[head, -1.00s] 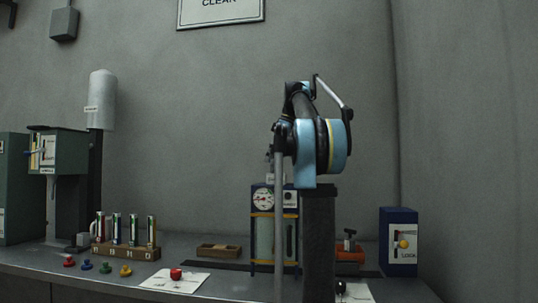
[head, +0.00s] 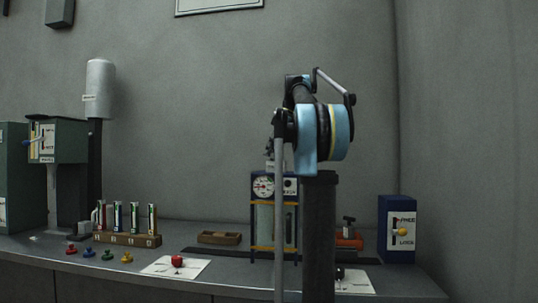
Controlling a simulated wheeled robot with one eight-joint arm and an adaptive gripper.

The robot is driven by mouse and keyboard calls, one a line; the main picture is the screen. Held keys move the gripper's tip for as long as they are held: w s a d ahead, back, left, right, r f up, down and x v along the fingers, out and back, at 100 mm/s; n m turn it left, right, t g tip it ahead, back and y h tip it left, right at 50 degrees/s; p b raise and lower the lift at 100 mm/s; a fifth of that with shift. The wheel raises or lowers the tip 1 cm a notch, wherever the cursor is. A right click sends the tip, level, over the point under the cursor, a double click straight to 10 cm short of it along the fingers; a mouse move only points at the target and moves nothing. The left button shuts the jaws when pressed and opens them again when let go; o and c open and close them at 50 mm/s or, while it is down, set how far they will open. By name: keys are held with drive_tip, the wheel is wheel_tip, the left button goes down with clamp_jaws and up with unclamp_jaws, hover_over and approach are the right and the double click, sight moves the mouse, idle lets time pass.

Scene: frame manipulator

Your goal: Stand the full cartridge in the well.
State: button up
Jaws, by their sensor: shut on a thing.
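Several slim upright cartridges (head: 134,217) with pale bodies and coloured parts stand in a wooden rack (head: 127,240) at the left of the bench. From here I cannot tell which is full. A blue frame (head: 263,209) with a round gauge (head: 263,187) and yellow bands stands mid-bench, with a pale greenish panel inside. My arm and column cover its right part. I cannot make out the well. My gripper is not discernible; my own arm stands in front of the middle of the scene, so what it holds is hidden.
Small coloured knobs (head: 108,254) lie before the rack. A red piece (head: 177,261) sits on a white sheet (head: 160,270). A shallow wooden tray (head: 219,238) lies behind. A blue box with a FREE/LOCK switch (head: 397,229) stands right. A green machine (head: 57,142) stands left.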

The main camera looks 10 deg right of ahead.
drive_tip(key=shift+f, duration=0.2)
drive_tip(key=o, duration=1.4)
drive_tip(key=shift+c, duration=0.2)
drive_tip(key=shift+r, duration=0.1)
drive_tip(key=v, duration=1.1)
drive_tip(key=shift+r, duration=0.3)
drive_tip(key=shift+d, duration=0.15)
